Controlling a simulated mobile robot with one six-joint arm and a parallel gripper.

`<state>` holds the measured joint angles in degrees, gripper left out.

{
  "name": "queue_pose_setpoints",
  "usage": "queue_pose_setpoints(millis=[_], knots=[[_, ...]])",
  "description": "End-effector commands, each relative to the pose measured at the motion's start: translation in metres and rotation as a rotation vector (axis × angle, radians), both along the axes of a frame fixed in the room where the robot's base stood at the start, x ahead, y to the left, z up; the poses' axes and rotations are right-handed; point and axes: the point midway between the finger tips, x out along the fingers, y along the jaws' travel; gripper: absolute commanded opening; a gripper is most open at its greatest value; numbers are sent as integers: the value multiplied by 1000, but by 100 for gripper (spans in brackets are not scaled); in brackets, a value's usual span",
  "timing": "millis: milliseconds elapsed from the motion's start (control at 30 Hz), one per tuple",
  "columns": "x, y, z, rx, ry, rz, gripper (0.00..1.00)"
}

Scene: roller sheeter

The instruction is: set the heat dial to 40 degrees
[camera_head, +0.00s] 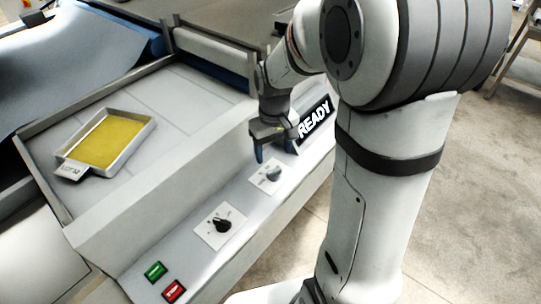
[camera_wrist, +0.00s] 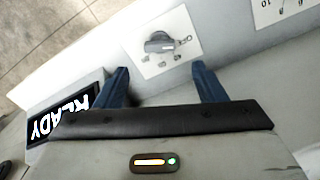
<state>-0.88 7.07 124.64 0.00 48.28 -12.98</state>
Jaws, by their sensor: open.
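Two dials on white plates sit on the machine's sloped front panel. The grey dial (camera_head: 271,174) is nearer my gripper (camera_head: 275,151); the black dial (camera_head: 222,225) is further down and left. In the wrist view the grey dial (camera_wrist: 160,43) lies beyond and between the blue fingertips of my open gripper (camera_wrist: 160,68). The fingers appear apart from it and hold nothing. Part of the other dial's plate (camera_wrist: 282,10), marked "10", shows at the top right edge.
A READY display (camera_head: 314,121) stands just right of my gripper. A green button (camera_head: 155,271) and a red button (camera_head: 174,290) are at the panel's lower left. A tray (camera_head: 128,155) with yellow contents lies on the machine bed. Open floor is at the right.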

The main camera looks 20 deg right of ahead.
Motion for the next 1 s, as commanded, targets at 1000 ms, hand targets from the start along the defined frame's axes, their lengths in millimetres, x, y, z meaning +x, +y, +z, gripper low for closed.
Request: queue_pose_setpoints(millis=[1000], knots=[[-1, -1, -69, 0, 0, -4, 46]])
